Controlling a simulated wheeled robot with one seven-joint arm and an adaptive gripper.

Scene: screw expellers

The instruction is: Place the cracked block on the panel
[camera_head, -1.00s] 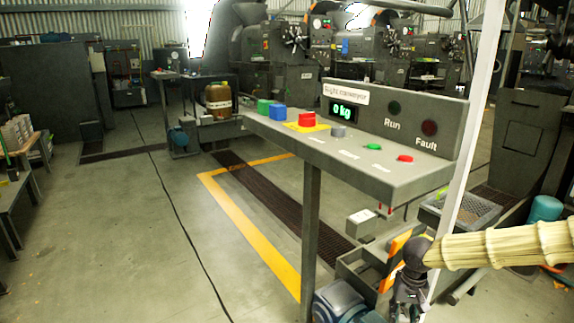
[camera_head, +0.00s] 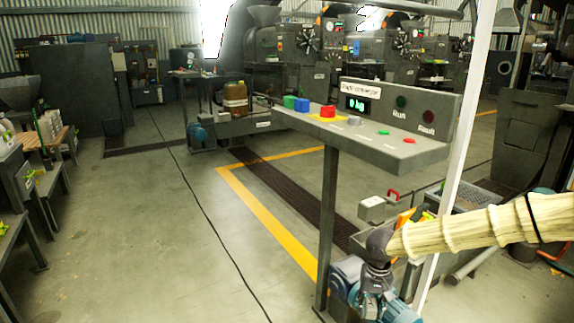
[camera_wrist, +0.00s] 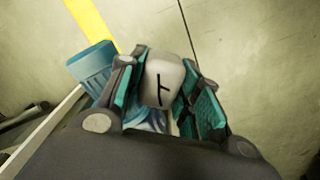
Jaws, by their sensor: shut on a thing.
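The cracked block (camera_wrist: 162,92) is pale grey-white with a black crack-like mark on its face. In the wrist view it sits between the teal-lined fingers of my gripper (camera_wrist: 157,76), which is shut on it. The head view shows my arm at the lower right, with its hand pointing down in front of the panel and below its top; I cannot make out the block there. The panel (camera_head: 372,150) is a grey sloped desk on a post, with a "Right conveyor" label, a small display, and Run and Fault lamps on its upright back.
On the panel are a green cube (camera_head: 289,102), a blue cube (camera_head: 302,104), a red button (camera_head: 328,111) on yellow and smaller buttons. A blue-teal motor (camera_head: 345,272) stands low by the post. A white pole (camera_head: 462,150) rises at right. Open floor (camera_head: 150,220) lies left.

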